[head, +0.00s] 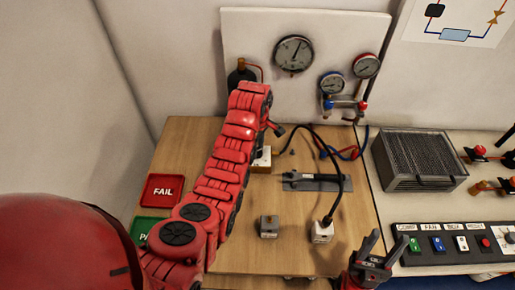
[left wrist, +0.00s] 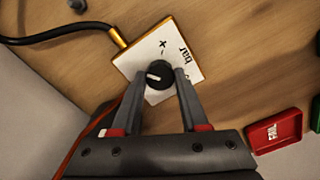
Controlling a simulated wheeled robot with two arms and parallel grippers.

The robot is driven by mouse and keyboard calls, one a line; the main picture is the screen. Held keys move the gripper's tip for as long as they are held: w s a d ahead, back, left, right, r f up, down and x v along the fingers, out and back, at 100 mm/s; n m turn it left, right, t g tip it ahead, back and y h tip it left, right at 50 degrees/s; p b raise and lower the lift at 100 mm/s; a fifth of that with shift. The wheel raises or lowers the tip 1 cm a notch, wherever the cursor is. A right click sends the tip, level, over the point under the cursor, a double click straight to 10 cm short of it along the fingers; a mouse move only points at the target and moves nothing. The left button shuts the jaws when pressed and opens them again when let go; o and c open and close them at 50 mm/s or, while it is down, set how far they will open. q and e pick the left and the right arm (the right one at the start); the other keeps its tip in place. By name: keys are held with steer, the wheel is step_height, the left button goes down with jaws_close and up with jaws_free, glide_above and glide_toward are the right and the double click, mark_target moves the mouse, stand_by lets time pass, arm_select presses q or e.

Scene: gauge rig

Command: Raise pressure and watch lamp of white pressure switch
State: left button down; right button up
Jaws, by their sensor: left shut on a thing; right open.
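The white pressure switch (head: 322,232) stands on the wooden board, with a black hose running up from its top. Its lamp is too small to make out. A white-topped regulator box (head: 262,158) sits left of centre, partly behind my left arm. In the left wrist view, its face (left wrist: 183,50) reads "bar" with plus and minus marks, around a black knob (left wrist: 158,75). My left gripper (left wrist: 161,77) is shut on this knob, one finger at each side. The large round gauge (head: 293,53) is on the white panel. My right gripper (head: 370,255) is open and empty at the lower right.
A grey block (head: 269,227) stands left of the switch. A black tool lies on a grey plate (head: 318,183). The red FAIL tray (head: 163,190) and green tray (head: 147,228) are at left. A metal mesh box (head: 418,160) and button panel (head: 455,243) are at right.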

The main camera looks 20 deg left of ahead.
arm_select(q)
steer(key=shift+c, duration=2.1)
jaws_free()
step_height(320, 180, up, 17)
steer(key=p, duration=1.6)
steer(key=shift+r, duration=0.15)
steer(key=shift+s, duration=0.1)
